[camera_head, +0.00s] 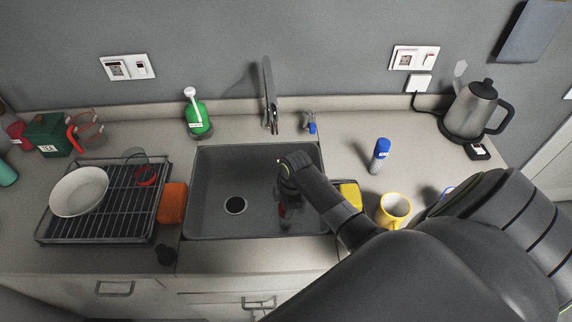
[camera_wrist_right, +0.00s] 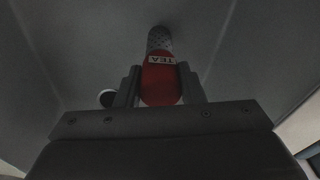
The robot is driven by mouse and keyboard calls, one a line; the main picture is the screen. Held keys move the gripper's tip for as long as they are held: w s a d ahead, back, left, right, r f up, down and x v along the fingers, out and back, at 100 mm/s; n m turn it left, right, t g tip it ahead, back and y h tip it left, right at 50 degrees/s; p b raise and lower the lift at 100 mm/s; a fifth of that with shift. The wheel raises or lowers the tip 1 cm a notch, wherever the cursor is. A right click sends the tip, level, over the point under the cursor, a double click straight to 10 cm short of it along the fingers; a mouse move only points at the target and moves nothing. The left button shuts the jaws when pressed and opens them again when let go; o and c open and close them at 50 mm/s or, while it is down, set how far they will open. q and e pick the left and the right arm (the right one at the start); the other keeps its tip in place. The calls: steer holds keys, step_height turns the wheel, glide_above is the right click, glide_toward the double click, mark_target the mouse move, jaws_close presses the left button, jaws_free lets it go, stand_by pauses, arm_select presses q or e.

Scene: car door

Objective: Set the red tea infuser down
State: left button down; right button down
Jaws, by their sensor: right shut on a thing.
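The red tea infuser (camera_wrist_right: 160,84) is held between the two fingers of my right gripper (camera_wrist_right: 158,88) in the right wrist view. It has a perforated grey metal end pointing away from the gripper and a "TEA" label. In the head view, my right gripper (camera_head: 286,196) reaches down into the sink (camera_head: 215,200), right of the drain (camera_head: 235,205). The infuser shows there only as a small, dark red patch below the gripper. I cannot tell whether its end touches the sink floor. My left gripper is out of view.
The faucet (camera_head: 269,95) rises behind the sink.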

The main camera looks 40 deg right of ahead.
steer(key=shift+f, duration=0.1)
steer(key=c, duration=0.9)
jaws_free()
steer(key=shift+c, duration=0.2)
step_height(320, 180, up, 12)
steer(key=d+b, duration=0.1)
steer(key=b, duration=0.1)
steer(key=shift+s+d, duration=0.25)
